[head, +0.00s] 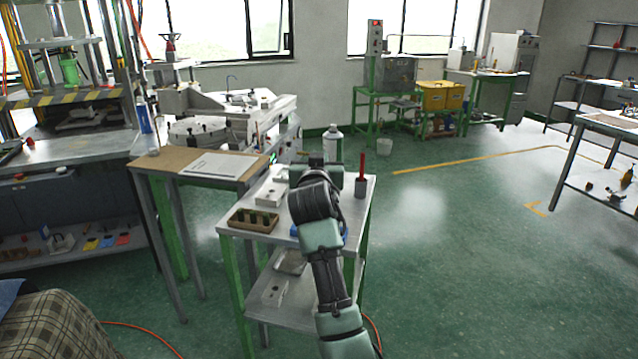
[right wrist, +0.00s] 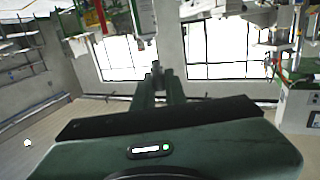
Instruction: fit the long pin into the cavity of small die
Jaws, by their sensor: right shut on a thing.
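My right gripper (right wrist: 158,88) shows in the right wrist view with its two fingers close together. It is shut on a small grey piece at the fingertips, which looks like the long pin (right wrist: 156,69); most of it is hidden. In the head view my right arm reaches over the small table (head: 228,228), and its own links hide the fingertips. Pale die blocks lie on the table left of the arm: one nearer (head: 268,196) and one farther back (head: 281,173). I cannot tell which is the small die, and no cavity can be made out. My left gripper is not in view.
A brown box (head: 240,226) with dark green pieces stands at the table's front left. A red upright rod (head: 362,172) and a white bottle (head: 332,140) stand right of and behind the arm. A board-topped table (head: 160,163) adjoins at left. The floor at right is clear.

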